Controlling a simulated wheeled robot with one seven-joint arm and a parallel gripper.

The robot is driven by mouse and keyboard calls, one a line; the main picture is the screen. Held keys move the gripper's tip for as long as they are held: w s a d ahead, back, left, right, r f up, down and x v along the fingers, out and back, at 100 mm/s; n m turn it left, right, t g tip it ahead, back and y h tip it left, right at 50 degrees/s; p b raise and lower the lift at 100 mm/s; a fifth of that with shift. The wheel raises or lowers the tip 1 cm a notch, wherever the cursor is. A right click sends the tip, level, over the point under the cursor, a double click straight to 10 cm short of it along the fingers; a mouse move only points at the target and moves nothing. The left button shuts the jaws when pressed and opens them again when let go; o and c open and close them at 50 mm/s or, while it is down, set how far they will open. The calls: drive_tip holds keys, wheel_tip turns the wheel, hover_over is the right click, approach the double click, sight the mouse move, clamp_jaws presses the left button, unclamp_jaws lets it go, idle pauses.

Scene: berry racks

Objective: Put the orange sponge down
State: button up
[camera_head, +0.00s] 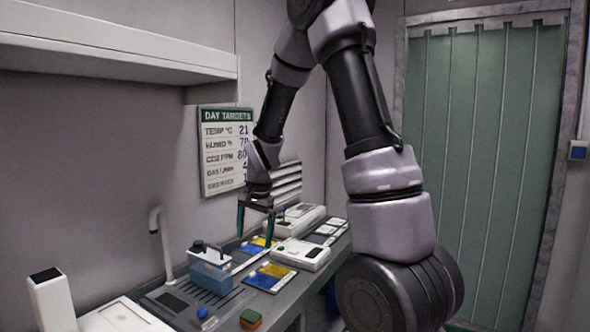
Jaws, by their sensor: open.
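The orange sponge (250,316), a small block with a green part, lies on the counter at the bottom of the view, near the front edge. My gripper (256,226) points down above the back part of the counter, its two dark green fingers spread apart. I see nothing between the fingers. It is well behind the sponge and apart from it.
Blue-and-yellow cards (270,277) and white devices (300,254) fill the counter behind. A tap (160,240) rises at left; a shelf (120,45) hangs above.

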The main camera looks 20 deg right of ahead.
drive_tip(key=s+d+r+n+t, duration=0.2)
drive_tip(key=s+r, duration=0.8)
drive_tip(key=r, duration=0.1)
drive_tip(key=s+d+r+n+t+y, duration=0.1)
drive_tip(key=s+d+r+n+t, duration=0.1)
drive_tip(key=s+r, duration=0.8)
drive_tip(key=shift+s+r+n+t, duration=0.35)
drive_tip(key=shift+r+n+t, duration=0.15)
drive_tip(key=shift+r+t, duration=0.2)
